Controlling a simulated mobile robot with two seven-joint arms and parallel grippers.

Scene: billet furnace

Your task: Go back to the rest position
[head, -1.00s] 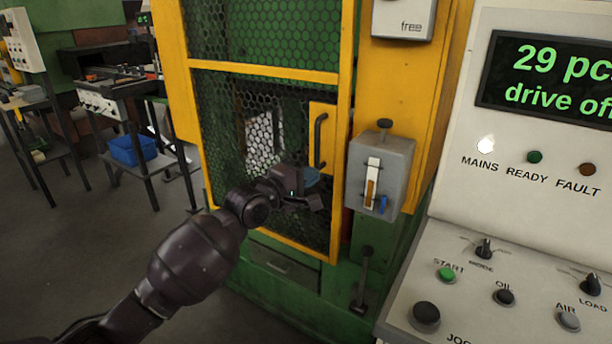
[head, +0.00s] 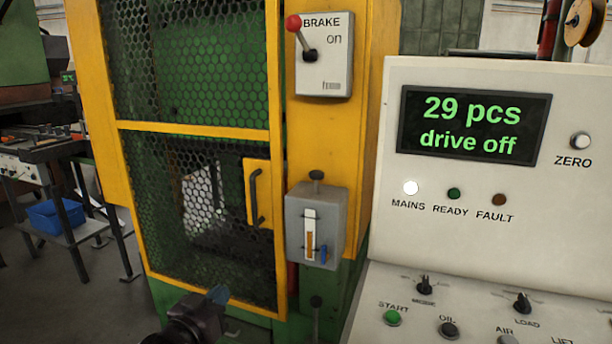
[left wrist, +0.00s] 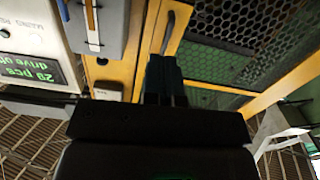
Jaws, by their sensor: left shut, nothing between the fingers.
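My left gripper (head: 217,296) is low in the head view, in front of the lower part of the mesh guard door (head: 200,127). It is shut and empty. In the left wrist view its two fingers (left wrist: 163,75) lie together, with nothing between them. It is apart from the door handle (head: 255,198), which is above and to the right of it in the head view. Most of my left arm is out of the head view. My right gripper is in neither view.
A control panel (head: 560,230) reading "29 pcs drive off" stands at the right. A brake switch box (head: 322,75) and a grey box with a level gauge (head: 330,225) are on the yellow frame. A bench with a blue bin (head: 55,214) stands at the left. Floor shows between.

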